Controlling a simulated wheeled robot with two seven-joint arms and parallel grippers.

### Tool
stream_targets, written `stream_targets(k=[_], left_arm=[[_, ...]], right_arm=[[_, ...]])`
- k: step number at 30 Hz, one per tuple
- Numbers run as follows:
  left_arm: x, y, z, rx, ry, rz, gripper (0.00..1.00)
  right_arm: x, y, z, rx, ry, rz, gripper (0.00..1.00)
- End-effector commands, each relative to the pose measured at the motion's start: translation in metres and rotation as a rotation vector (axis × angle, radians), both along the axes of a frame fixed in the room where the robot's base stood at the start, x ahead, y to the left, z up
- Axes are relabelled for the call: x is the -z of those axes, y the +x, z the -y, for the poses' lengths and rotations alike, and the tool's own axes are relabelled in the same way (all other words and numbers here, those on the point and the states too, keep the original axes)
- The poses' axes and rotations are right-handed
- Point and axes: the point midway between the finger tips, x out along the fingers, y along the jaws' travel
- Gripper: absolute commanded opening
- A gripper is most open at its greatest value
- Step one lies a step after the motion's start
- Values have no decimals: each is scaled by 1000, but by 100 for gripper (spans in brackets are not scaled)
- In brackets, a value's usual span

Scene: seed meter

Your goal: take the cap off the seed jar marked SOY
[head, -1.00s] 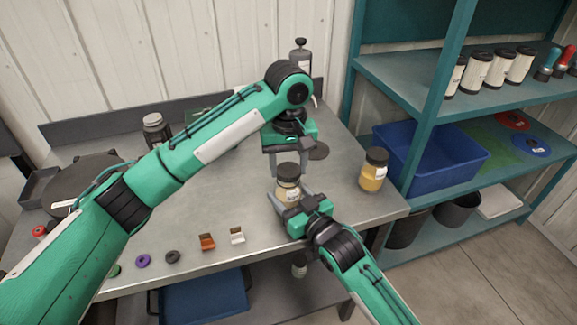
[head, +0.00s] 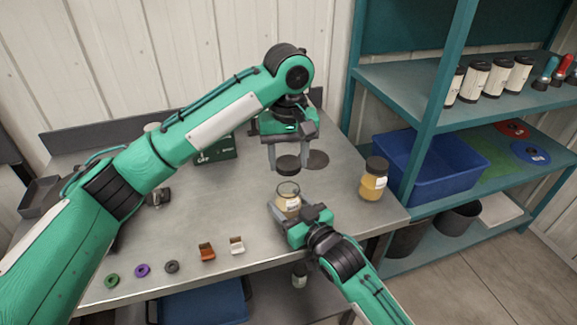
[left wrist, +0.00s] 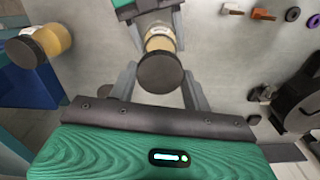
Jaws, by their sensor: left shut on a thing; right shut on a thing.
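My left gripper (head: 288,160) is shut on a black round cap (head: 288,165), held level above an open jar (head: 288,206) with a visible gap between them. The jar is clear with pale tan contents and a pale label whose marking I cannot read. My right gripper (head: 296,214) is shut around the jar and keeps it upright near the table's right part. In the left wrist view the cap (left wrist: 160,73) sits between the left fingers, hiding part of the jar (left wrist: 160,41) beyond it.
A second, black-capped jar (head: 373,180) with yellow contents stands to the right on the metal table (head: 215,215). A dark disc (head: 317,160) lies behind the cap. Small rings and an orange block (head: 207,252) line the front edge. A blue bin (head: 440,168) is on the shelf.

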Motion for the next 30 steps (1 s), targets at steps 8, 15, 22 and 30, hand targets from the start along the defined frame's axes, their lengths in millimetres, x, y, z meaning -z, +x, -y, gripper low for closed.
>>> stream_targets(k=[8,15,22,30], left_arm=[[-4,0,0,0,0,-1,22],[-4,0,0,1,0,-1,22],[-4,0,0,1,0,-1,22],[-1,0,0,1,0,-1,21]], right_arm=[[1,0,0,0,-1,-1,0],[0,0,0,0,0,0,85],[0,-2,1,0,0,0,85],[2,-35,24,0,-2,-2,85]])
